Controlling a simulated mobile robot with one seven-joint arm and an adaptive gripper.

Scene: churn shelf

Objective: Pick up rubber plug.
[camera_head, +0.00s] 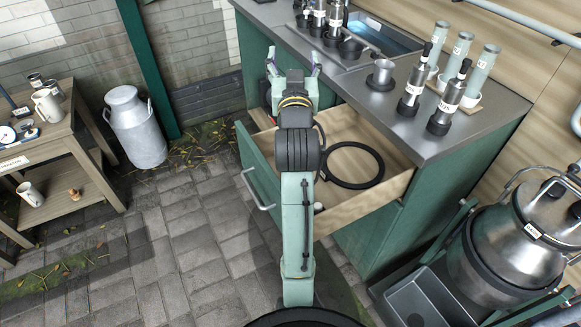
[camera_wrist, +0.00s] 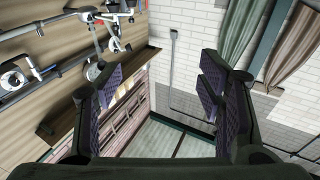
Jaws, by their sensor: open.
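I cannot make out the rubber plug for certain in either view. A small pale thing (camera_head: 318,207) shows in the open drawer (camera_head: 345,208), beside my arm and partly hidden by it; I cannot tell what it is. A black ring (camera_head: 371,182) also lies in the drawer. My gripper (camera_head: 292,66) is raised beyond the drawer, by the left edge of the counter. In the wrist view my gripper (camera_wrist: 158,85) is open, with nothing between its dark purple pads. My arm hides part of the drawer floor.
The metal counter (camera_head: 440,120) holds dark-based cylinders (camera_head: 411,88), pale tubes (camera_head: 484,72) and a sink (camera_head: 375,38). A wooden table (camera_head: 75,150) with mugs and a small brown object (camera_head: 73,191) stands left, near a milk can (camera_head: 134,128). The paved floor (camera_head: 150,240) between is clear.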

